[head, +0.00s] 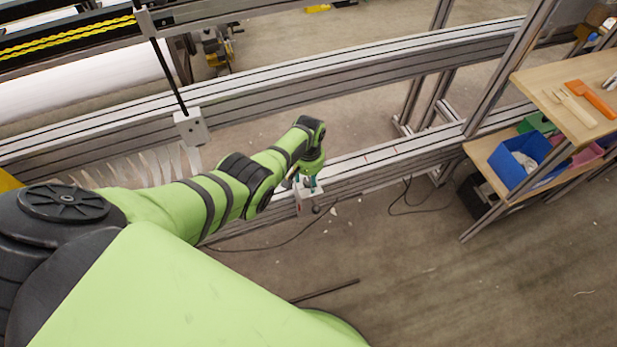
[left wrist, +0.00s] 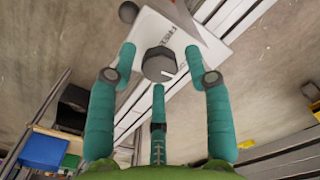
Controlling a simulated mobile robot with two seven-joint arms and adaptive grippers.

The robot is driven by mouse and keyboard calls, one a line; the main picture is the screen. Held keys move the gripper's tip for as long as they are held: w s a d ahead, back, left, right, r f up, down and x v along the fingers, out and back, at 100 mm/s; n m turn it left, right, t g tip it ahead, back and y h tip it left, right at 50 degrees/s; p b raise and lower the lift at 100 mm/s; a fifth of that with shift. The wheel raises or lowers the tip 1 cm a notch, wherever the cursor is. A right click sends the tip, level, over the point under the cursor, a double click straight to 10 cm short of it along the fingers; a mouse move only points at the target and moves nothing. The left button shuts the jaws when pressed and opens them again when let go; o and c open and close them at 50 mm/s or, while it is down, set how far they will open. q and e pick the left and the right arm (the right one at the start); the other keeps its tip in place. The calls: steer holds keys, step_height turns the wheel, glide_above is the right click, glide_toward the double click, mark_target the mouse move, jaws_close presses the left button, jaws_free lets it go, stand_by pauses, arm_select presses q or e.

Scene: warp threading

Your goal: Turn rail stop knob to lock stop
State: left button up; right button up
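The rail stop is a white block (head: 308,198) on the lower aluminium rail in the head view. In the left wrist view the white block (left wrist: 206,48) fills the top middle, with dark print on it. The grey rail stop knob (left wrist: 158,65) has a pale mark on its edge. My left gripper (head: 307,182) is just above the block. Its teal fingers (left wrist: 160,62) are spread around the knob with gaps on both sides, so it is open. In the head view the gripper hides the knob. My right gripper is not in view.
A small dark ball (head: 316,210) sticks out by the block. A wooden shelf unit (head: 553,90) with a blue bin (head: 520,165) stands at the right. An upper rail (head: 330,75) runs behind my arm. A dark rod (head: 325,291) lies on the floor.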

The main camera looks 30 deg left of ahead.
mark_target(308, 181)
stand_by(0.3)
arm_select(q)
steer(key=shift+w+r, duration=0.1)
steer(key=shift+r, duration=0.3)
step_height(308, 181, up, 11)
stand_by(0.3)
stand_by(0.4)
